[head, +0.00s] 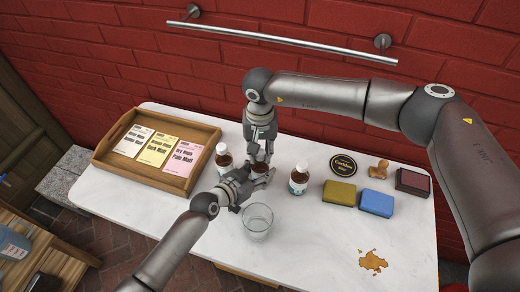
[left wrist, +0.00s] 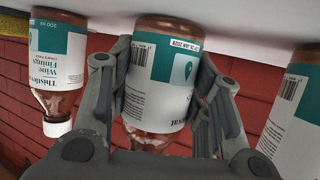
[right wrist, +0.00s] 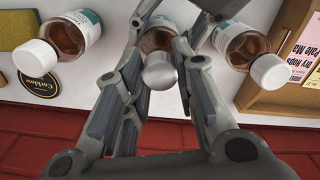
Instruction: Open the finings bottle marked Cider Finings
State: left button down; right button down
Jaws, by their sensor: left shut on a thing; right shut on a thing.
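Three brown bottles with white and teal labels stand in a row on the table. My left gripper (head: 262,176) is shut around the body of the middle bottle (left wrist: 160,85), which stands upright. Its label is partly covered and I cannot read its name. My right gripper (head: 262,148) comes from above and is shut on that bottle's cap (right wrist: 160,72); I cannot tell whether the cap is loose. The right bottle (head: 298,180) shows "Wine Finings" in the left wrist view (left wrist: 62,65). The left bottle (head: 222,164) has a white cap and its name is not readable.
A wooden tray (head: 187,180) with several packets stands at the left. An empty glass (head: 257,221) is close in front of my left gripper. Yellow (head: 339,192) and blue (head: 376,202) sponges, a round coaster (head: 343,165) and a brown spill (head: 372,261) are at the right.

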aim_at(260, 153)
jog(key=shift+n, duration=0.4)
jog(key=shift+r, duration=0.15)
jog(key=shift+r, duration=0.95)
jog(key=shift+r, duration=2.05)
pick_arm(q)
jog(key=c, duration=0.7)
grip_release()
jog(key=shift+a, duration=0.1)
